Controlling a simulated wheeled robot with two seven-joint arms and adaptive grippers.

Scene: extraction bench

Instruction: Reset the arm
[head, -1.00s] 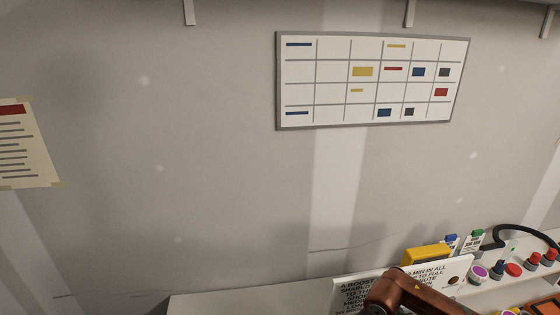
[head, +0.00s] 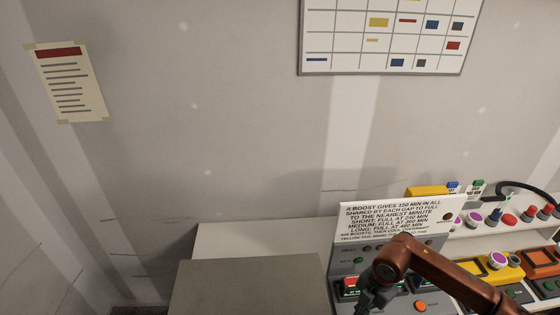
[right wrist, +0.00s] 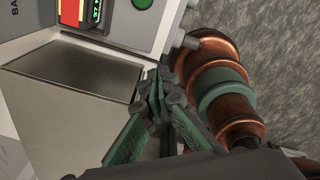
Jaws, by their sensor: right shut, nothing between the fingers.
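My right arm, brown, comes in from the lower right in the head view. Its dark green right gripper (head: 372,294) hangs in front of a grey control panel (head: 345,263) and is partly cut off by the bottom edge. In the right wrist view the right gripper's fingers (right wrist: 158,88) meet at the tips, shut and empty. They lie in front of a grey slab with a metallic face (right wrist: 70,75). My left gripper is in neither view.
A white instruction sign (head: 400,218) stands behind the panel. A yellow module (head: 492,266) and several coloured knobs sit at right. A grey box top (head: 250,285) at bottom centre is bare. A wall chart (head: 385,42) and a paper notice (head: 68,82) hang behind.

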